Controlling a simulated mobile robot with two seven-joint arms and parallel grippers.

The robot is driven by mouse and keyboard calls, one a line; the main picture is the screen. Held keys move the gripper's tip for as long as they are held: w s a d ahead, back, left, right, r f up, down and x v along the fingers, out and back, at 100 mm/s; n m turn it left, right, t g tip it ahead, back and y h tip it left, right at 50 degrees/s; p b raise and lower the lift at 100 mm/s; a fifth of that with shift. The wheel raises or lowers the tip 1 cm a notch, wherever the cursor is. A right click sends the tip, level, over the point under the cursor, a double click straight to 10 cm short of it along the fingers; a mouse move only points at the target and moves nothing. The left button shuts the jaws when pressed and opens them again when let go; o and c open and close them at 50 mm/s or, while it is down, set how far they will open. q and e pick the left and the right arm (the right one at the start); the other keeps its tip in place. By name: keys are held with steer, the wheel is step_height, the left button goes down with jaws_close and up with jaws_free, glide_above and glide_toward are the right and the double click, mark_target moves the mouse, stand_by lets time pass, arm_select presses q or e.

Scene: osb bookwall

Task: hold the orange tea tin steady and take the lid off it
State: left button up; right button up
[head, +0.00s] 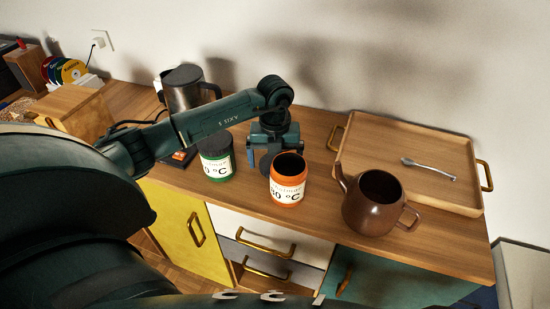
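The orange tea tin (288,188) stands upright near the front edge of the counter, with a white label. Its top looks dark inside an orange rim; I cannot tell for sure whether this is an opening or a dark lid. My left gripper (268,157) points down just behind the tin and to its left. A dark rounded shape shows at its fingers, but I cannot tell whether it is a lid or a finger. The fingertips are partly hidden behind the tin, so their opening is unclear. My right gripper is not in view.
A green tin (217,166) with a dark top stands left of the orange tin. A brown teapot (373,206) stands close on the right. A wooden tray (385,142) with a spoon (428,169) lies behind it. A dark jug (183,90) and wooden box (72,112) stand left.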

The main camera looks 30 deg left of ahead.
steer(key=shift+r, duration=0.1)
arm_select(q)
steer(key=shift+r, duration=0.3)
step_height(320, 180, up, 12)
steer(key=b, duration=0.1)
steer(key=shift+f, duration=0.15)
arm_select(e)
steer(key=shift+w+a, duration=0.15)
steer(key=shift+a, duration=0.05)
arm_select(q)
steer(key=shift+s, duration=0.1)
